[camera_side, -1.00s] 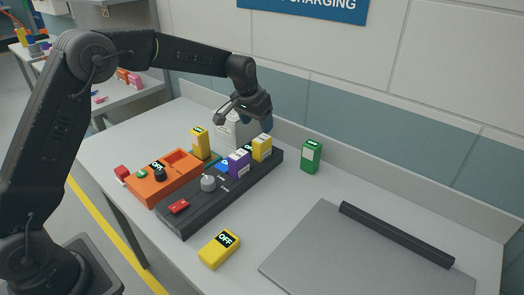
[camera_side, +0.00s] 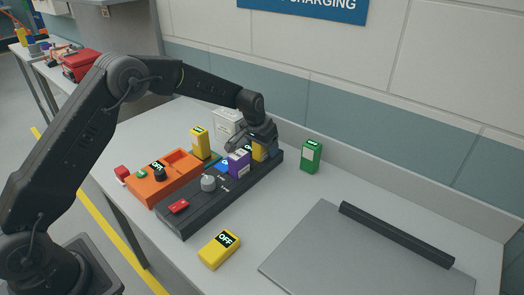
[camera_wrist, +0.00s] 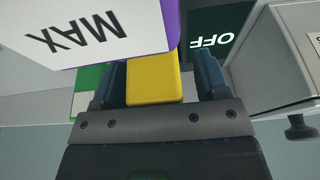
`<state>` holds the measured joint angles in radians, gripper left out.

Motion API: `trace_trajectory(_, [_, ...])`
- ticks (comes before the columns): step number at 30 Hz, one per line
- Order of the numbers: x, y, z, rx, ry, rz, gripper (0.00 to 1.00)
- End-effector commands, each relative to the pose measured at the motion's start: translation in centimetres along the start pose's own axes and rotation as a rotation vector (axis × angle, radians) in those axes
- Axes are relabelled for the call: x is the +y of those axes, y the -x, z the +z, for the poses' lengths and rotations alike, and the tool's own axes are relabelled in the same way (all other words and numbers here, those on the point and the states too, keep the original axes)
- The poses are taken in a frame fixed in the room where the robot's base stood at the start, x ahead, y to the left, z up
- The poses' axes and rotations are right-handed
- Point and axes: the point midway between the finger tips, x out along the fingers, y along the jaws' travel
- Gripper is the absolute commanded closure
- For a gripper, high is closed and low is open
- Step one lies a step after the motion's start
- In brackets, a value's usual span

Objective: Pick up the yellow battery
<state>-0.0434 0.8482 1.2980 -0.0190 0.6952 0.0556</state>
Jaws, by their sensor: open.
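A yellow battery (camera_side: 258,153) stands upright at the far end of the long black charger (camera_side: 184,222). My gripper (camera_side: 252,142) is lowered over it from above and hides its upper part. In the wrist view the yellow battery (camera_wrist: 153,80) lies between the two open blue-grey fingers of my gripper (camera_wrist: 158,66). Narrow gaps seem to show on both sides of it. A purple battery (camera_side: 238,162) stands in the charger just in front of it; its white face marked MAX (camera_wrist: 85,28) is close to the fingers in the wrist view.
Another yellow block (camera_side: 201,141) stands behind an orange unit (camera_side: 150,189). A green battery (camera_side: 311,156) stands to the right and a white box (camera_side: 227,122) behind. A yellow block marked OFF (camera_side: 218,250) lies in front. A grey plate (camera_side: 350,258) with a dark bar is at right.

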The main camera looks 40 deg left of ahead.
Motion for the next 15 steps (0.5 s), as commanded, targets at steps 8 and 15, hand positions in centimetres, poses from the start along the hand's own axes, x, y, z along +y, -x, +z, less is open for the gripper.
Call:
trace_trajectory(8, [0.00, 0.05, 0.00, 0.000, 0.000, 0.000, 0.53])
trace_trajectory(15, [0.00, 0.06, 0.00, 0.000, 0.000, 0.000, 0.76])
